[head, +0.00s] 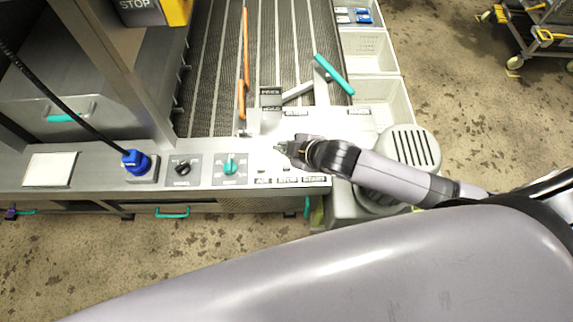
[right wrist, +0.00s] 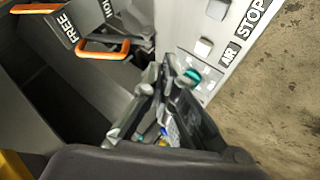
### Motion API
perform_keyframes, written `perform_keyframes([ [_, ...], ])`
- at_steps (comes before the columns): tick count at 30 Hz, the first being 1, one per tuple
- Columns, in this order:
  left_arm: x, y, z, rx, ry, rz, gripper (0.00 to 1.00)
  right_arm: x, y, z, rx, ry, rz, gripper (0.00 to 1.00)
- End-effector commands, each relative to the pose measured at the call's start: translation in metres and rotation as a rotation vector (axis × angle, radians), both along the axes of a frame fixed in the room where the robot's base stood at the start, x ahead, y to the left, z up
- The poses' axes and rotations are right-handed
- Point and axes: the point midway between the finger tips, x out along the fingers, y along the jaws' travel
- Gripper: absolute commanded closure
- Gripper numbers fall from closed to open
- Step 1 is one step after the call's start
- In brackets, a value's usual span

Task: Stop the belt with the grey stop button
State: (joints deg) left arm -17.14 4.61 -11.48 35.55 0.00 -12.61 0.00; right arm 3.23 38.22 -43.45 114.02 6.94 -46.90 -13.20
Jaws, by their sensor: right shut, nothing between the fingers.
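The control panel has AIR, STOP and START labels along its front edge in the head view; the STOP label (head: 287,181) is the middle one. In the right wrist view the STOP label (right wrist: 251,18) is at the top right, with a grey square stop button (right wrist: 217,9) beside it, near the top edge. My right gripper (head: 281,148) is shut and empty above the panel, behind the row of labels. Its fingers (right wrist: 162,72) show in the right wrist view, apart from the stop button. My left gripper is out of view.
A teal knob (head: 229,167), a black knob (head: 182,167) and a blue plug (head: 135,161) sit left on the panel. The slatted belt (head: 213,80) lies behind. An orange lever (head: 243,90) and a teal-handled lever (head: 334,75) stand near. White bins (head: 372,52) are at right.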

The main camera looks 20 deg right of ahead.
Motion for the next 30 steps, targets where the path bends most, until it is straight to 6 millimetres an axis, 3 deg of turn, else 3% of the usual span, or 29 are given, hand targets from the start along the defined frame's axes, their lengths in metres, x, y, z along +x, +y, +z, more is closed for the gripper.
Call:
perform_keyframes([
  [13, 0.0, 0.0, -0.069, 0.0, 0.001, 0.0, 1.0, 0.0, 0.0, -0.059, 0.001, -0.001, 0.0, 1.0],
  [21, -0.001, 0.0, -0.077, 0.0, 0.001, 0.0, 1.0, 0.0, 0.0, -0.079, 0.0, 0.001, -0.001, 1.0],
  [30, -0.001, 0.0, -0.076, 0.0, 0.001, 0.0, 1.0, 0.0, 0.0, -0.079, 0.001, 0.0, -0.001, 1.0],
])
